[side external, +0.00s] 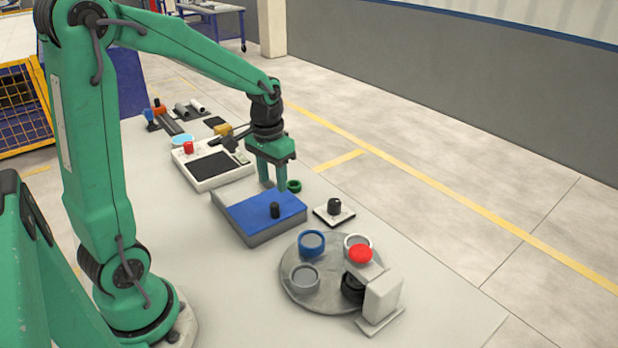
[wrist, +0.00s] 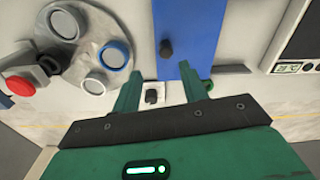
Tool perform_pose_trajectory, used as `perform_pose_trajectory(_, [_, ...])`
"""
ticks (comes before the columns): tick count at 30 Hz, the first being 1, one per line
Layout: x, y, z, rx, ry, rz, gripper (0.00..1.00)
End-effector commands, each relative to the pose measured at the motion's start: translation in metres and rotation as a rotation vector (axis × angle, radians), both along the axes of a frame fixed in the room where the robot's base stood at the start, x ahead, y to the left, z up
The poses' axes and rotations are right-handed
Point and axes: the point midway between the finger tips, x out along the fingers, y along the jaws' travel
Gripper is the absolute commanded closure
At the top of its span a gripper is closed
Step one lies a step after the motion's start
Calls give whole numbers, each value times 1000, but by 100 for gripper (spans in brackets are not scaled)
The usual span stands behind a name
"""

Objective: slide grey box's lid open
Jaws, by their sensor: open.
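The grey box (side external: 276,232) stands on the table near the middle of the side view. Its blue lid (side external: 252,213) lies on top and covers most of it, with a black knob (side external: 275,210) standing up from it. The lid also shows in the wrist view (wrist: 200,35), with the knob (wrist: 166,48) near its left edge. My gripper (side external: 272,184) is open and empty, pointing down by the box's far edge, apart from the knob. In the wrist view its two fingers (wrist: 160,84) are spread apart. The inside of the box is hidden.
A round grey plate (side external: 323,295) with blue, grey and white rings and a red-topped device (side external: 360,254) stands in front. A small dial block (side external: 334,211) and a green ring (side external: 294,186) are right of the box. A white panel (side external: 195,168) stands behind.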

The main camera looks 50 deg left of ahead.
Motion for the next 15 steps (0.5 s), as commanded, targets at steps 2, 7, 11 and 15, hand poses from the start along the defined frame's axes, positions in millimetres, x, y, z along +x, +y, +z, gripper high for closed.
perform_pose_trajectory(2, [3,6,-9,-6,21,8,57])
perform_pose_trajectory(7, [7,11,-17,-11,39,16,57])
perform_pose_trajectory(11, [7,12,-18,-11,40,16,57])
perform_pose_trajectory(15, [7,12,-19,-11,41,16,57])
